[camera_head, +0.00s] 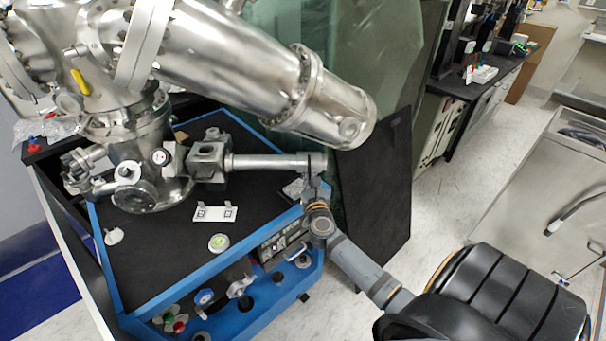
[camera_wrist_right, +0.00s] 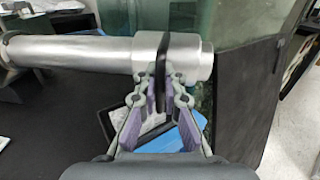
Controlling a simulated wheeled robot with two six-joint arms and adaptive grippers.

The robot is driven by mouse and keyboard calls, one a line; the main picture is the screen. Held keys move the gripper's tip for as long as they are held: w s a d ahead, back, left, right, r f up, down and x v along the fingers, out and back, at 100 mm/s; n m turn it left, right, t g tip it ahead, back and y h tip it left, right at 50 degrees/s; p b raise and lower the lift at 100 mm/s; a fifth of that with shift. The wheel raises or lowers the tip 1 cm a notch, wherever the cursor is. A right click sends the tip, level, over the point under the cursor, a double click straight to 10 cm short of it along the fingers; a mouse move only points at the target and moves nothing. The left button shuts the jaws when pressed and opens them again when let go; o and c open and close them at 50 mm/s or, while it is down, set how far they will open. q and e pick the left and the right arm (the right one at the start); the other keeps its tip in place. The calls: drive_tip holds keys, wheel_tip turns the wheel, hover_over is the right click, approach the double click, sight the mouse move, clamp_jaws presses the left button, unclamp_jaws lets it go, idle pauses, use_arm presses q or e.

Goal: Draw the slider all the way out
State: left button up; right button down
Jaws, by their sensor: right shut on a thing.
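The slider is a silver metal rod (camera_head: 268,162) that sticks out to the right from a square metal block (camera_head: 208,160) on the vacuum chamber. In the right wrist view the rod (camera_wrist_right: 75,52) runs level and ends in a thicker collar (camera_wrist_right: 200,58) with a dark band. My right gripper (camera_head: 315,172) is at this outer end of the rod. My left gripper is not in view.
A large metal cylinder (camera_head: 260,70) hangs above the rod. The chamber stands on a black-topped table with a blue frame (camera_head: 150,295). A dark panel (camera_head: 375,190) stands to the right of the rod's end. Open floor (camera_head: 440,200) lies farther right.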

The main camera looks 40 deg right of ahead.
drive_tip(key=shift+s+d+f, duration=0.3)
drive_tip(key=shift+s+f, duration=0.05)
drive_tip(key=shift+s, duration=0.05)
drive_tip(key=c, duration=1.6)
unclamp_jaws()
drive_tip(key=shift+r, duration=0.1)
drive_tip(key=shift+c, duration=0.2)
drive_tip(key=shift+o, duration=0.7)
drive_tip(key=shift+r, duration=0.15)
drive_tip(key=v, duration=1.2)
